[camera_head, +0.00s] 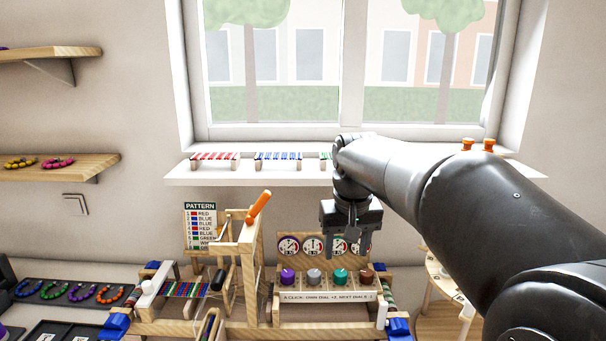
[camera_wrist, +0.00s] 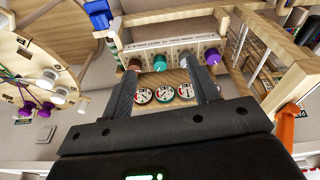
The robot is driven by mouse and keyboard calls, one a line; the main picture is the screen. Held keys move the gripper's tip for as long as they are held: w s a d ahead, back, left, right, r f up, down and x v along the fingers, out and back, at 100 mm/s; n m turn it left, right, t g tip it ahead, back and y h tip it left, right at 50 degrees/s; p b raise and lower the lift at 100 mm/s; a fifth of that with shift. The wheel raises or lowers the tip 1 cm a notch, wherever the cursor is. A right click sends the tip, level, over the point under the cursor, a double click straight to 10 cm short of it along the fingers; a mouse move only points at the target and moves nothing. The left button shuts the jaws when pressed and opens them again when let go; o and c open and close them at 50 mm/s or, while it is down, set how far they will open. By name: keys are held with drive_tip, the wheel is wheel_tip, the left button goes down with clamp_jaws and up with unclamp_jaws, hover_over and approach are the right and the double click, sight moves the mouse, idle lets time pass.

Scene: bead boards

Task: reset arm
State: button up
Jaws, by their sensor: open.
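My gripper (camera_head: 347,240) hangs from my arm in front of the dial panel in the head view. Its two fingers are apart with nothing between them that I can see held. In the wrist view my gripper (camera_wrist: 168,90) points toward the wooden bead machine, with knobs and round dials showing between and beyond the fingers. The dial panel (camera_head: 290,262) carries round dials and a row of coloured knobs, including a purple knob (camera_head: 288,276) and a teal knob (camera_head: 340,276). My gripper covers part of the dials in the head view.
A pattern card (camera_head: 200,222) and an orange-handled lever (camera_head: 258,206) stand left of the panel. The window shelf (camera_head: 230,177) holds bead racks. Bead rings lie on a dark tray (camera_head: 45,284) at left. A round wooden board (camera_wrist: 30,75) shows in the wrist view.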

drive_tip(key=s+d+f+t, duration=0.1)
drive_tip(key=s+d+f, duration=0.2)
drive_tip(key=s, duration=0.8)
drive_tip(key=s+d+f+m+t, duration=0.1)
drive_tip(key=s+d+f+t, duration=0.1)
drive_tip(key=s, duration=1)
wheel_tip(320, 180, down, 2)
drive_tip(key=shift+d+f+t, duration=0.2)
drive_tip(key=shift+d+t, duration=0.1)
drive_tip(key=shift+d, duration=0.3)
idle(3.7)
drive_tip(key=w+a+r+n, duration=0.1)
drive_tip(key=w+a+r, duration=0.15)
drive_tip(key=w, duration=0.45)
drive_tip(key=w+a+r, duration=0.2)
drive_tip(key=w+a, duration=0.1)
drive_tip(key=w, duration=0.4)
drive_tip(key=n+g+y, duration=0.1)
drive_tip(key=n, duration=0.2)
approach(287, 272)
drive_tip(key=x, duration=0.8)
drive_tip(key=shift+w+f, duration=0.2)
drive_tip(key=shift+f, duration=0.1)
